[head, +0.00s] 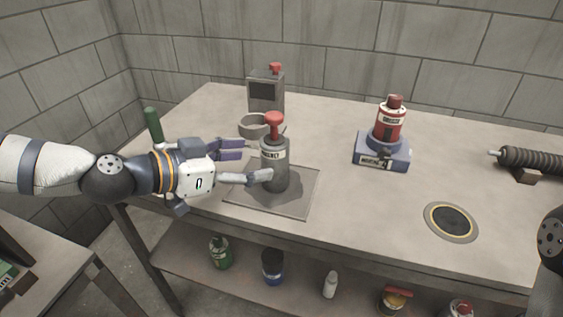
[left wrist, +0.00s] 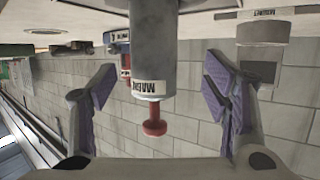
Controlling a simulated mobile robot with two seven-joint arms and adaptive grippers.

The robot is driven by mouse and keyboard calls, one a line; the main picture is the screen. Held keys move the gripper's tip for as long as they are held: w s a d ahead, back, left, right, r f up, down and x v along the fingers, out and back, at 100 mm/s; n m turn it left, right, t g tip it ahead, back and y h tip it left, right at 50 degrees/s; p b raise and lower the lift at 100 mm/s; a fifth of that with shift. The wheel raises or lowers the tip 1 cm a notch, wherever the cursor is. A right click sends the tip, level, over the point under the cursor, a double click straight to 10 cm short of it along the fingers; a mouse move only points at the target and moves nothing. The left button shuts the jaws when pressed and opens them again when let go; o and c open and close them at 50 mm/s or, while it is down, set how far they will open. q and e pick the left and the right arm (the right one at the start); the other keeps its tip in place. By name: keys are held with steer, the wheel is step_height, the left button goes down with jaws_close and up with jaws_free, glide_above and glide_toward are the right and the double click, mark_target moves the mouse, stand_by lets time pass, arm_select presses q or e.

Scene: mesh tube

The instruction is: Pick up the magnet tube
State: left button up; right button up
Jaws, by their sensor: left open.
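The magnet tube (head: 275,168) is a grey upright cylinder with a red knob on top and a white label. It stands on a flat grey plate (head: 302,197) near the table's front left. My left gripper (head: 257,162) is open and level, reaching in from the left, with one finger on the near side of the tube. In the left wrist view, which is upside down, the tube (left wrist: 154,45) shows between the two spread fingers (left wrist: 160,85), with a gap on each side. My right gripper is out of view.
A grey ring holder (head: 252,126) and a grey box (head: 265,92) with a red top stand behind the tube. A green cylinder (head: 153,125) is behind my arm. A red canister (head: 389,124) sits on a blue base (head: 381,153) to the right. A round pad (head: 450,221) lies farther right.

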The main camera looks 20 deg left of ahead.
mark_target(263, 160)
arm_select(q)
steer(key=x, duration=0.2)
steer(key=b+x, duration=0.1)
steer(key=x, duration=0.2)
steer(key=shift+d+f, duration=0.35)
steer(key=shift+d, duration=0.15)
steer(key=shift+w+d+b, duration=0.2)
steer(key=shift+w+b, duration=0.05)
steer(key=shift+b, duration=0.05)
steer(key=shift+r, duration=0.2)
steer(key=c, duration=1.5)
steer(key=shift+r, duration=0.1)
steer(key=shift+c, duration=0.7)
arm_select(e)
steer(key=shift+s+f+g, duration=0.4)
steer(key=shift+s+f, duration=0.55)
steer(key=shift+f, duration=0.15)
